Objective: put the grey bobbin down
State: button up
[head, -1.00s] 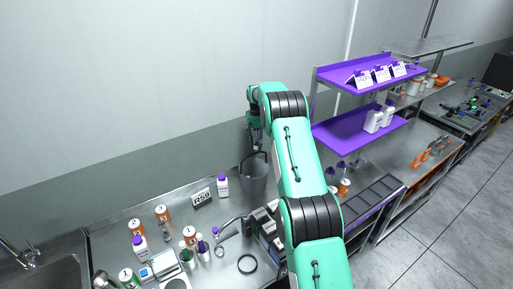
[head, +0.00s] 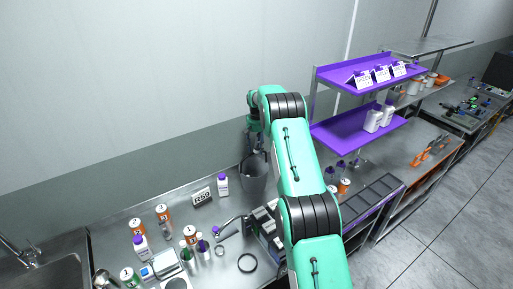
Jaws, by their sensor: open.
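My arm reaches up the middle of the head view and bends down at the back left. My gripper (head: 257,153) is small and dark here, partly covered by my own arm, just above the rim of a grey bucket (head: 251,184). It is open. I cannot make out a grey bobbin in or under the gripper. The inside of the bucket is mostly hidden, so I cannot tell whether the bobbin lies in it.
A purple shelf unit (head: 350,131) stands at right. A sink (head: 45,275) is at far left.

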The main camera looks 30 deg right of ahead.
jog(key=shift+r, duration=0.1)
notch_tip(320, 180, up, 12)
jog(key=b, duration=0.2)
dwell(0.5)
dwell(0.3)
jog(key=o, duration=1.4)
jog(key=shift+c, duration=0.2)
notch_tip(320, 180, up, 12)
send_over(257, 146)
jog(key=shift+a, duration=0.2)
jog(key=shift+a, duration=0.1)
